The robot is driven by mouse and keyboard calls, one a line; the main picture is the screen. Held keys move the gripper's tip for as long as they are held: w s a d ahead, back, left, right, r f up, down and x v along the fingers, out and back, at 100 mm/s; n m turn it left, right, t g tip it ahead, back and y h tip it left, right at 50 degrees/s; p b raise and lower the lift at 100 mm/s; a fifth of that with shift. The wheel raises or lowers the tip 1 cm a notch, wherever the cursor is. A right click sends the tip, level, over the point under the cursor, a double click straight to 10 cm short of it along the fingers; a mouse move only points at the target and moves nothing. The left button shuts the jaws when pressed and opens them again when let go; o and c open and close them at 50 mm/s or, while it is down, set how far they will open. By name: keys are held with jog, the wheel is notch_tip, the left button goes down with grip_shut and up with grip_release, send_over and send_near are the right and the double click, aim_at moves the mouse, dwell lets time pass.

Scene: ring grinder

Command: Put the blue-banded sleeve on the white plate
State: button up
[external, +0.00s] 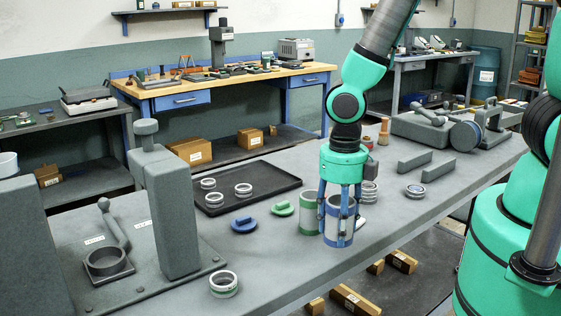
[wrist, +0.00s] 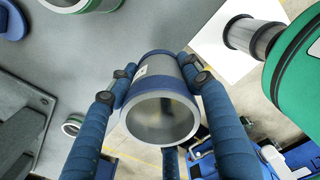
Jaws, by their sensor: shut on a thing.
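The blue-banded sleeve (external: 338,228) is a grey open cylinder with blue bands, upright near the front edge of the bench. My gripper (external: 339,212) points down with its fingers shut around it. In the wrist view the sleeve (wrist: 160,115) sits between the blue fingers, its open end facing the camera. I cannot tell whether its bottom touches the bench. A small white edge (external: 361,223) shows just right of the sleeve; it may be the white plate, mostly hidden behind sleeve and fingers.
A green-banded sleeve (external: 307,213) stands close on the left. A black tray (external: 265,184) holds several rings. Stacked rings (external: 369,194) stand behind my gripper.

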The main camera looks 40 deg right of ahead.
jog(key=shift+d, duration=0.15)
jog(key=shift+d+r, duration=0.1)
jog(key=shift+d, duration=0.2)
jog(key=s+d+m+b, duration=0.2)
jog(key=s+d, duration=0.1)
jog(key=d, duration=0.5)
jog(key=s+d+r+m+b, duration=0.1)
jog(key=s+d, duration=0.3)
jog(key=d, duration=0.5)
jog(key=shift+r+m+b, duration=0.15)
jog(key=shift+m+b, duration=0.55)
jog(key=shift+b, duration=0.1)
jog(key=shift+w+d, duration=0.1)
jog(key=w+a+b, duration=0.1)
jog(key=w, duration=0.4)
jog(key=w+a+f+b, duration=0.1)
jog(key=w+a, duration=0.1)
jog(key=w, duration=0.3)
jog(key=w+a, duration=0.1)
jog(key=w, duration=0.4)
jog(key=shift+w+a+f+b, duration=0.2)
jog(key=shift+a+f+b, duration=0.05)
jog(key=shift+b, duration=0.15)
jog(key=shift+f+b, duration=0.6)
jog(key=shift+f, duration=1.15)
